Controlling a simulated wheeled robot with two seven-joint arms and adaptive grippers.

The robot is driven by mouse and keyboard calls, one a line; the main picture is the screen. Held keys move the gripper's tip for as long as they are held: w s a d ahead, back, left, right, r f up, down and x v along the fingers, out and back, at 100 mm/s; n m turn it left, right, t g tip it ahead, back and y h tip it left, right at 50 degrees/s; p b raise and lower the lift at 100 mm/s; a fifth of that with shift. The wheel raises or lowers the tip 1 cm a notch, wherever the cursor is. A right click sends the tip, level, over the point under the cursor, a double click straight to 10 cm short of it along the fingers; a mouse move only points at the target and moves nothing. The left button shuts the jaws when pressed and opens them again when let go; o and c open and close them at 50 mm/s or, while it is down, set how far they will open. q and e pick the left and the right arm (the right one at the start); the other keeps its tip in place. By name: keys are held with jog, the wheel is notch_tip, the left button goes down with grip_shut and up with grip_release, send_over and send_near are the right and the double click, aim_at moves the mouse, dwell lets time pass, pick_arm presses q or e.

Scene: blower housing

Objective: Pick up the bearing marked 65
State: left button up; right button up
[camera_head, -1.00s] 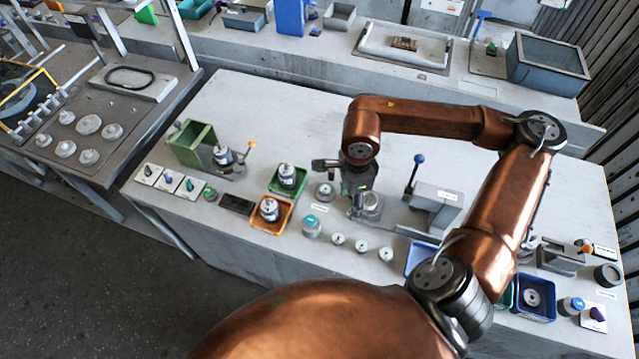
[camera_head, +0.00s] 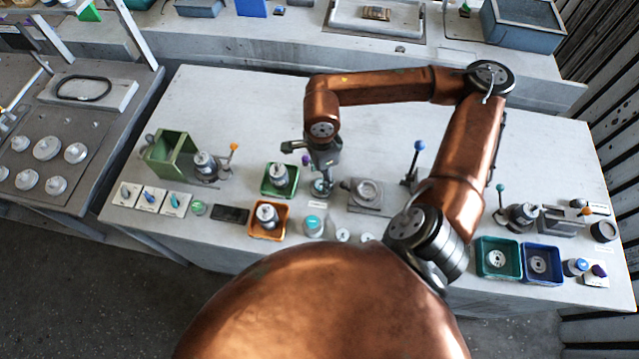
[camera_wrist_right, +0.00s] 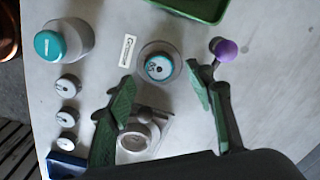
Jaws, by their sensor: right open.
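Several small round bearing-like parts show in the right wrist view, with marks too small to read, so I cannot tell which is 65. A teal-faced part (camera_wrist_right: 158,67) sits in a round grey holder. Three pale discs stand in a row at the left: an upper disc (camera_wrist_right: 68,83), a middle disc (camera_wrist_right: 67,117) and a lower disc (camera_wrist_right: 65,144). My right gripper (camera_wrist_right: 161,77) is open and empty, its fingers either side of the teal-faced part, apparently above it. In the head view my right gripper (camera_head: 322,178) hangs over that holder. My left gripper is not in view.
A grey block with a ring (camera_head: 367,192) stands right of the gripper. A purple knob (camera_wrist_right: 226,49) is close to one finger. A teal-lidded jar (camera_head: 313,225), green tray (camera_head: 266,188) and orange tray (camera_head: 255,229) are nearby.

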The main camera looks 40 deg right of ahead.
aim_at(320, 185)
notch_tip(320, 185, down, 3)
jog(key=shift+f, duration=0.2)
jog(key=shift+a, duration=0.1)
jog(key=c, duration=0.8)
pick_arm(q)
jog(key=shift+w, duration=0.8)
pick_arm(e)
jog(key=c, duration=0.5)
